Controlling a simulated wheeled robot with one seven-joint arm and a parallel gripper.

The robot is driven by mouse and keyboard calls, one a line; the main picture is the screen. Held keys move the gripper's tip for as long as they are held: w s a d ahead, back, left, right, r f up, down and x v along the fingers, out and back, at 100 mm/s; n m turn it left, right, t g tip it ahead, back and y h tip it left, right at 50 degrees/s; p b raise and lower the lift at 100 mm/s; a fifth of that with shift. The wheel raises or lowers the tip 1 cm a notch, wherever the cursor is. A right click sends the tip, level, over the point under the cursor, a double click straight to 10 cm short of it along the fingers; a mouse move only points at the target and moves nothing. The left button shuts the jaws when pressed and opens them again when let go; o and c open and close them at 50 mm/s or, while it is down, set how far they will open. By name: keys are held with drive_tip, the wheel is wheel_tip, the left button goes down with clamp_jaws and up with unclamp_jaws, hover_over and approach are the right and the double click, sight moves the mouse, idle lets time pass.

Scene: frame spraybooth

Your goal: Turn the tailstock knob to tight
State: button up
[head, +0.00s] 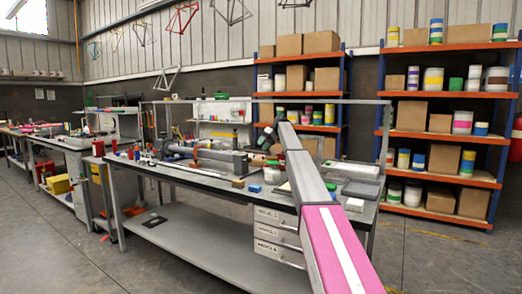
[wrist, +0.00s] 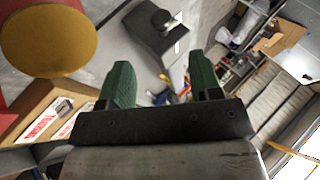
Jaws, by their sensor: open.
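My gripper (wrist: 161,82) is open, its two green fingers apart with nothing between them. In the wrist view, a dark grey block (wrist: 150,42) with a round black knob (wrist: 164,18) on it lies beyond the fingertips, apart from them; I cannot tell for sure that this is the tailstock knob. In the head view, a long grey machine (head: 222,160) lies on the workbench (head: 178,175), left of my raised gripper (head: 266,137). Its knob and any tight mark are too small to make out there.
A yellow disc with a red side (wrist: 48,40) and a cardboard box with a red-lettered label (wrist: 40,118) are left of the fingers in the wrist view. Small blocks, including a blue one (head: 255,188), lie on the bench front. Loaded shelves (head: 440,135) stand behind.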

sight(249, 160)
drive_tip(key=shift+s+a+r+n+t+h, duration=0.6)
drive_tip(key=shift+s+a+n+t+h, duration=0.2)
drive_tip(key=shift+s+a+t+h, duration=1.8)
drive_tip(key=shift+y, duration=0.3)
drive_tip(key=x, duration=0.9)
drive_tip(key=shift+w+d+f, duration=0.15)
drive_tip(key=shift+w+d, duration=0.1)
drive_tip(key=c, duration=0.9)
